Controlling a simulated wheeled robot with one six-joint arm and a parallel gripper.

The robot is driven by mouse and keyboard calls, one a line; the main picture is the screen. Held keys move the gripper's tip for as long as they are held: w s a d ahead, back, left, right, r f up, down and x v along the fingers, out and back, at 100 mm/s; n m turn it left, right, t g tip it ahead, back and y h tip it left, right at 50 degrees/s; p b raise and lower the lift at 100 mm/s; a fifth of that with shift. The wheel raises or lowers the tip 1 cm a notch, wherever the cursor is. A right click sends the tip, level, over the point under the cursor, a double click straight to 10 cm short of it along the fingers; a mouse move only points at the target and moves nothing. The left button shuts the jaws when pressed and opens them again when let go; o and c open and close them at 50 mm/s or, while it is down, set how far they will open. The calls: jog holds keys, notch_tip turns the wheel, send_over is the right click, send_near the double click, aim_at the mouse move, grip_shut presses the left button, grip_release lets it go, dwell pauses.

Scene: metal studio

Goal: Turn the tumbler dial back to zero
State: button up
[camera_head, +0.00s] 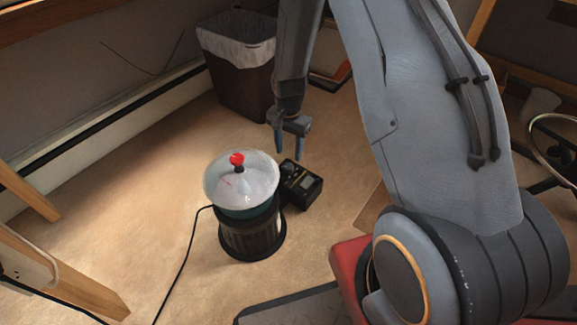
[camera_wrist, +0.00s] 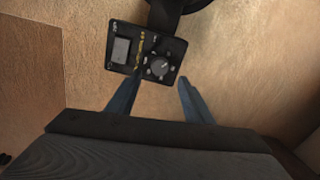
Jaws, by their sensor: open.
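The tumbler (camera_head: 250,215) stands upright on the floor, a dark ribbed cylinder with a teal band. Its whitish bowl-like top (camera_head: 222,192) carries a red knob (camera_head: 237,159). A small black control box (camera_head: 303,187) sits against its right side. In the wrist view the box shows a round grey dial (camera_wrist: 159,66) and a grey display panel (camera_wrist: 121,49). The dial's setting is too small to read. My gripper (camera_head: 287,150) is open and empty, pointing down just above the box. In the wrist view its blue fingertips (camera_wrist: 158,82) spread on either side of the dial, apart from it.
A dark bin with a white liner (camera_head: 240,75) stands behind the tumbler, near the wall. A black cord (camera_head: 188,245) runs from the tumbler across the floor. Wooden legs (camera_head: 60,270) are at left.

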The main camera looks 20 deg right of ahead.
aim_at(289, 166)
notch_tip(289, 166, down, 7)
jog(key=b, duration=0.3)
jog(key=shift+f+b, duration=0.15)
jog(key=shift+b, duration=0.2)
jog(key=c, duration=1)
jog(key=shift+c, duration=0.2)
jog(key=shift+p, duration=0.4)
